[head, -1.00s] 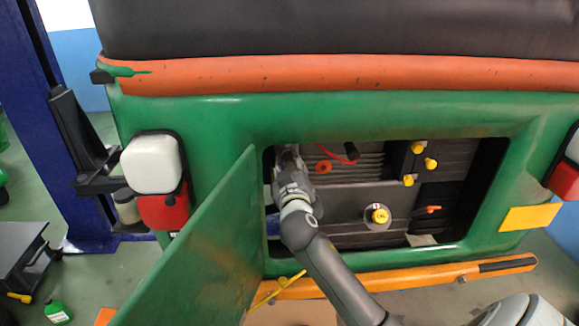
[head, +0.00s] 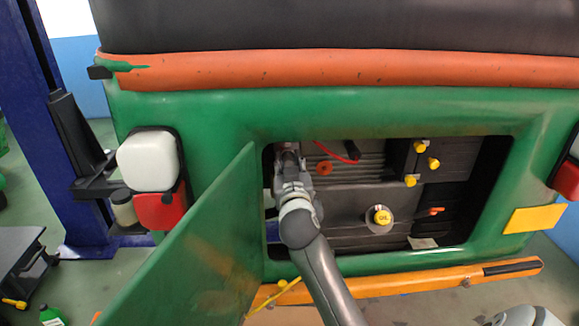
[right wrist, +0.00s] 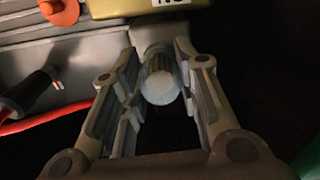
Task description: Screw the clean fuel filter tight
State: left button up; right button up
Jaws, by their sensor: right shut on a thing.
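The clean fuel filter (right wrist: 160,83), a pale cylinder with a whitish round end, sits between the fingers of my right gripper (right wrist: 157,70) in the right wrist view. It is under a grey fitting below a yellow part. The gripper is shut on the filter's sides. In the head view my right gripper (head: 290,160) reaches into the upper left corner of the open engine bay and hides the filter. I cannot tell how far the filter is threaded in.
The green hatch door (head: 200,245) stands open just left of my right arm. The engine (head: 345,200) fills the bay, with a yellow oil cap (head: 382,217), several yellow caps and a red hose (head: 338,153). An orange bumper (head: 400,280) runs below.

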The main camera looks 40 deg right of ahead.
jog(key=shift+m+b, duration=0.4)
jog(key=shift+m, duration=0.5)
jog(key=shift+r+m, duration=0.15)
jog(key=shift+m, duration=0.55)
jog(key=shift+m+b, duration=0.55)
jog(key=shift+m, duration=0.05)
jog(key=m, duration=0.2)
jog(key=shift+m+b, duration=0.3)
jog(key=shift+b, duration=0.05)
jog(key=o, duration=0.6)
jog(key=shift+r, duration=0.1)
jog(key=o, duration=0.4)
jog(key=shift+w+d+f, duration=0.1)
jog(key=shift+d+f, duration=0.1)
jog(key=shift+a, duration=0.15)
jog(key=shift+c, duration=0.4)
